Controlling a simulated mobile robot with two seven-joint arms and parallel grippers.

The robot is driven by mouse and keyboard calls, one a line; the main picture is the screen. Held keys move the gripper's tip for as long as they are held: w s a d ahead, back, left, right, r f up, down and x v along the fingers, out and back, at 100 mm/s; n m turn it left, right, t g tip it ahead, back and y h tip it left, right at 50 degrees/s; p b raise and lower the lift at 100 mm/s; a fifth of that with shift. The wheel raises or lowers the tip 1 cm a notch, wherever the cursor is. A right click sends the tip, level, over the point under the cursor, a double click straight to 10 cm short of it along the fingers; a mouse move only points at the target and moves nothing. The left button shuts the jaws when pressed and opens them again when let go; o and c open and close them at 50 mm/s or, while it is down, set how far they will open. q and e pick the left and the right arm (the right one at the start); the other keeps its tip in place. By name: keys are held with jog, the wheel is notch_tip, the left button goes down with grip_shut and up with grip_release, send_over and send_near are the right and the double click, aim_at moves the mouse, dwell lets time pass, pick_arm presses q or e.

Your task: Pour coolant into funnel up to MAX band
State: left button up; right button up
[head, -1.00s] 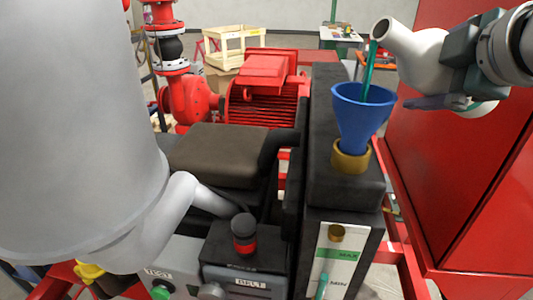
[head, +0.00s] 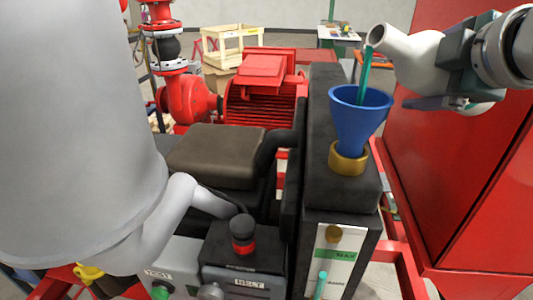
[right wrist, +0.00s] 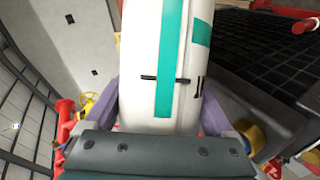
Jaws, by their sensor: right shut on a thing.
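A white coolant jug (head: 400,52) is tilted, its mouth to the left. A teal coolant stream (head: 366,70) falls from the mouth into the blue funnel (head: 360,118), inside its rim. The funnel stands upright in a brass neck (head: 348,158) on the dark tank (head: 340,185). The sight gauge (head: 333,268) on the tank front has a green MAX band (head: 338,254); the teal column (head: 320,286) tops out below it. My right gripper (head: 450,102) is shut on the jug; its fingers straddle the jug in the right wrist view (right wrist: 160,106). My left gripper is out of view.
My left arm fills the left side. A control box with a black-and-red knob (head: 242,235) and a green button (head: 160,290) stands in front. A red motor (head: 265,90) is behind, and a red cabinet (head: 460,180) stands close on the right.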

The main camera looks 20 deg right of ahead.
jog(key=shift+d+r+p, duration=0.1)
jog(key=shift+r+p, duration=0.3)
jog(key=shift+p, duration=0.15)
dwell(1.0)
jog(key=shift+n, duration=0.3)
jog(key=shift+r, duration=0.1)
dwell(0.5)
jog(key=shift+d+r+h+p, duration=0.1)
jog(key=shift+h+p, duration=0.2)
jog(key=shift+p, duration=0.05)
jog(key=shift+d+r+n+p, duration=0.1)
jog(key=shift+r+n+p, duration=0.1)
jog(key=shift+n+p, duration=0.1)
dwell(0.6)
dwell(0.9)
jog(key=shift+p, duration=0.45)
dwell(0.4)
